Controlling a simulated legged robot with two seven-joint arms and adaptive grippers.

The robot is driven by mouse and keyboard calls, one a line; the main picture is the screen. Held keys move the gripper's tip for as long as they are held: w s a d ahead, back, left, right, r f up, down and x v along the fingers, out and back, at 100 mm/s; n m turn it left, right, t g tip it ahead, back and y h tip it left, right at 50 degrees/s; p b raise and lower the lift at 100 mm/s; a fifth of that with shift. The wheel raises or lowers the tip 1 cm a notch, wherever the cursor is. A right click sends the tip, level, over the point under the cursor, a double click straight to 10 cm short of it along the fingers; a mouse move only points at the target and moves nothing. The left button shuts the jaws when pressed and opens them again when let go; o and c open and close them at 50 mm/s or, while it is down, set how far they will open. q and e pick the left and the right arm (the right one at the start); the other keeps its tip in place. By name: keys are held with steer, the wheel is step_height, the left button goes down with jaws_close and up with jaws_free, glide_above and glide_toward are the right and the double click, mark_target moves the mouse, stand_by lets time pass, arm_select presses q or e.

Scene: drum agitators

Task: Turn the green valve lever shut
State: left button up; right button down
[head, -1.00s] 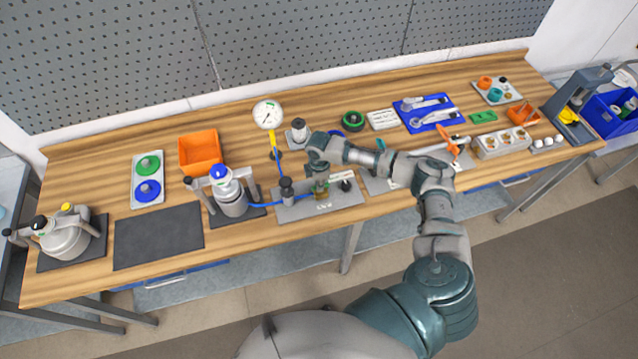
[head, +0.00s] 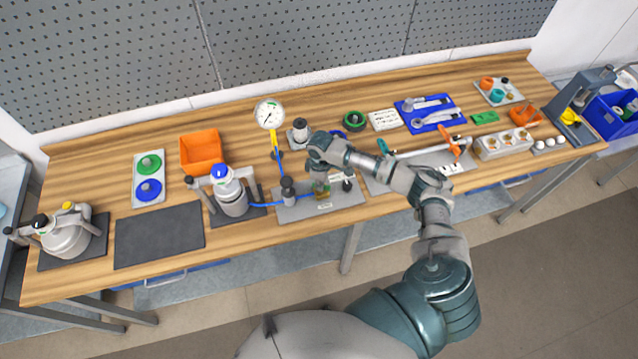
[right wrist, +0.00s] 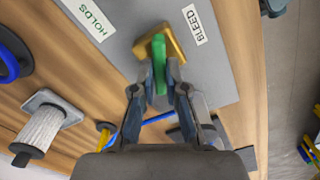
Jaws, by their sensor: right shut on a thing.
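The green valve lever (right wrist: 160,62) stands between the fingertips of my right gripper (right wrist: 160,84) in the right wrist view. The fingers are shut on it from both sides. A brass valve body (right wrist: 145,46) shows beside the lever, between the labels HOLDS (right wrist: 90,18) and BLEED (right wrist: 196,25). In the head view my right gripper (head: 320,180) points down over the grey plate (head: 290,213), and its fingers mostly hide the lever. My left gripper is not in view.
On the left of the plate, a blue hose (head: 265,205) leads to a canister with a blue cap (head: 221,172). A pressure gauge (head: 270,113) stands behind. A black knob (head: 347,185) sits right of my gripper. A dark mat (head: 158,236) lies clear.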

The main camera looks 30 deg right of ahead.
steer(key=m, duration=0.5)
steer(key=shift+s+d+f+m, duration=0.15)
steer(key=shift+m, duration=0.15)
steer(key=m, duration=0.5)
steer(key=shift+f+m, duration=0.1)
steer(key=shift+m, duration=0.2)
steer(key=shift+s, duration=0.1)
steer(key=c, duration=1.3)
jaws_free()
steer(key=shift+o, duration=0.5)
steer(key=shift+r, duration=0.55)
step_height(320, 180, up, 11)
